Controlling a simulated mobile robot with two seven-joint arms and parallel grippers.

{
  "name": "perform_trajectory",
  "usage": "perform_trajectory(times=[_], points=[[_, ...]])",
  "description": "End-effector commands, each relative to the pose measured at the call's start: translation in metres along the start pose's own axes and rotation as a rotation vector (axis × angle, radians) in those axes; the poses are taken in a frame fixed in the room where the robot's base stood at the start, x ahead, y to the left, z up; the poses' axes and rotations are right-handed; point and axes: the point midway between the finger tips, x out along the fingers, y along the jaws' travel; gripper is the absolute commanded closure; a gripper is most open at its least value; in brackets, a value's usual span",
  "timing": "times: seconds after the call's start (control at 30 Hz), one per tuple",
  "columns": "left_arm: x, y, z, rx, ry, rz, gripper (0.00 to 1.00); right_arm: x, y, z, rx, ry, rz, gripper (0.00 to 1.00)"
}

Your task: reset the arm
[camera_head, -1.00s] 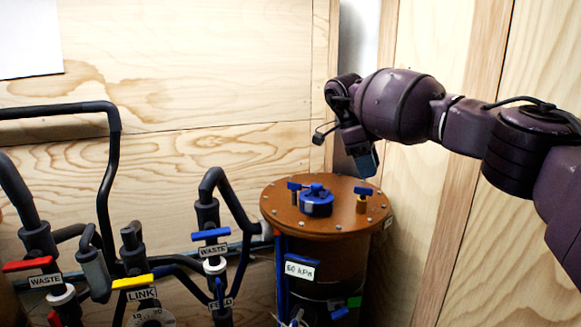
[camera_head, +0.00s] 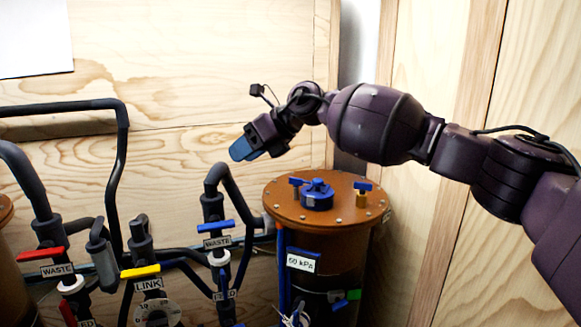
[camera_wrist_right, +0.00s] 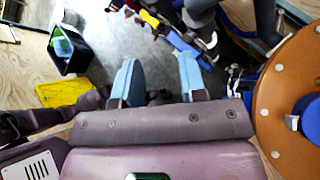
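My right arm comes in from the right in the head view. Its gripper (camera_head: 246,150) hangs in the air above the pipes, left of the filter tank and above its lid, touching nothing. In the right wrist view the two blue fingertips of this gripper (camera_wrist_right: 160,78) stand apart with nothing between them, so it is open and empty. My left gripper is not seen in the head view.
A filter tank with an orange lid (camera_head: 330,215) and blue cap (camera_head: 317,195) stands below the arm. Black pipes with red (camera_head: 40,254), yellow (camera_head: 140,271) and blue (camera_head: 215,227) valve handles are at left. The wrist view shows a black bin (camera_wrist_right: 68,50) and yellow object (camera_wrist_right: 66,92).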

Motion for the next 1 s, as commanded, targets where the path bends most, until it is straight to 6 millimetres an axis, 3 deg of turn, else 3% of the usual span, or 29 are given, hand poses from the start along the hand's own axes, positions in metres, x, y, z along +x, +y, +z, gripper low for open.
perform_trajectory(times=[0.03,0.13,0.33,0.47,0.67,0.87,1.0], points=[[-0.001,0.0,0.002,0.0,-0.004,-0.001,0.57,0.012,0.015,0.002,0.06,-0.087,0.076,0.62],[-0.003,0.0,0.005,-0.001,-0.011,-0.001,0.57,0.024,0.039,0.009,0.215,-0.272,0.221,0.62],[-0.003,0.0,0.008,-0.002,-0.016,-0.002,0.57,0.025,0.056,0.005,0.588,-0.575,0.464,0.62],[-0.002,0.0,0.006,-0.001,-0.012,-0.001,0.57,0.017,0.047,-0.009,0.833,-0.727,0.576,0.62],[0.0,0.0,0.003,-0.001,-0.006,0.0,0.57,0.003,0.02,-0.049,1.203,-0.917,0.702,0.62],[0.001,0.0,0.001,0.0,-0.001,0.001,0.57,-0.008,-0.014,-0.109,1.554,-1.074,0.781,0.62],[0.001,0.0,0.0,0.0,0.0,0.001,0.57,-0.014,-0.035,-0.161,1.784,-1.169,0.817,0.62]])
